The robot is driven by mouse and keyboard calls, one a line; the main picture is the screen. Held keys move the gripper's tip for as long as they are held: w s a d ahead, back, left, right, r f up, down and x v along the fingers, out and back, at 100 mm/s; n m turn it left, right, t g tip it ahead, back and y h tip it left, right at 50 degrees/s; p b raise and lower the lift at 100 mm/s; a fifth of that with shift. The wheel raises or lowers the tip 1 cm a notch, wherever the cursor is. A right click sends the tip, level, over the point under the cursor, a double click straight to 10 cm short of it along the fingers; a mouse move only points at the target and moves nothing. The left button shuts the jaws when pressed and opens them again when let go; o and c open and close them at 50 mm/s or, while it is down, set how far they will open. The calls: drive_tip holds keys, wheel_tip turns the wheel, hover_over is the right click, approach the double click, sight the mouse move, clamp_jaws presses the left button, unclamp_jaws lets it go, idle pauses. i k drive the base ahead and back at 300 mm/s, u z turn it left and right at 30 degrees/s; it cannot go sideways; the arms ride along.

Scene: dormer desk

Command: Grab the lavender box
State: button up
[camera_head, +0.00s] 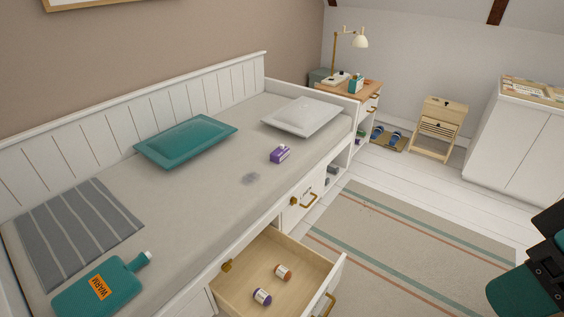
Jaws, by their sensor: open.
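The lavender box (280,154) is a small purple box with a pale label. It lies on the grey bed (200,195), right of the teal pillow (186,140) and in front of the white pillow (302,116). Nothing covers it.
An open wooden drawer (300,255) under the bed holds two small jars, one orange-brown and one purple. A teal hot-water bottle (100,290) and a striped blanket (75,230) lie on the bed. The rug (400,240) is clear. Dark and teal parts show at lower right.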

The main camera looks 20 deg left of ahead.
sight(277, 156)
drive_tip(key=z, duration=0.4)
drive_tip(key=i, duration=4.65)
drive_tip(key=u, duration=3.55)
drive_tip(key=i, duration=1.05)
